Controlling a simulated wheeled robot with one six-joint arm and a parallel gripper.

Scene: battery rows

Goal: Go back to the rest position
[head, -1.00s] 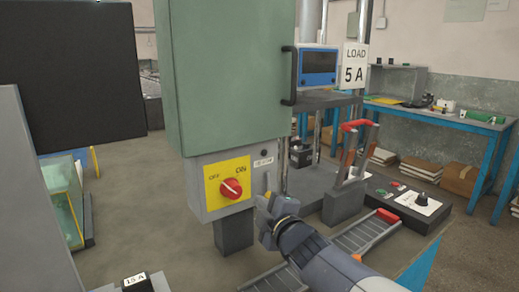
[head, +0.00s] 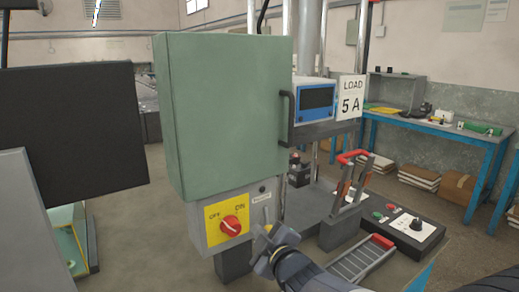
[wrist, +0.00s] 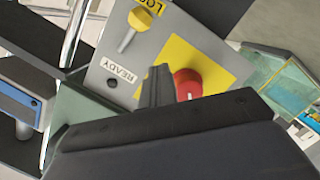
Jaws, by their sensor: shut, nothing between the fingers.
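My gripper (head: 263,250) is shut and empty, in front of the grey switch box (head: 212,237) under the green cabinet (head: 225,105). In the wrist view its closed fingers (wrist: 158,86) overlap the yellow plate's edge. I cannot tell whether they touch the box. The red rotary knob (head: 231,226) sits on the yellow OFF/ON plate (head: 212,238), just left of my gripper. Its white mark slants toward the upper left, on the OFF side. In the wrist view the knob (wrist: 188,84) is partly hidden by my fingers. A yellow-tipped lever (wrist: 129,38) stands near the READY label (wrist: 122,72).
A blue meter (head: 314,95) and a LOAD 5 A sign (head: 350,97) are right of the cabinet. A red-handled lever frame (head: 350,178) and a black control box (head: 410,228) stand lower right. A dark panel (head: 85,128) blocks the left. Open floor lies behind.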

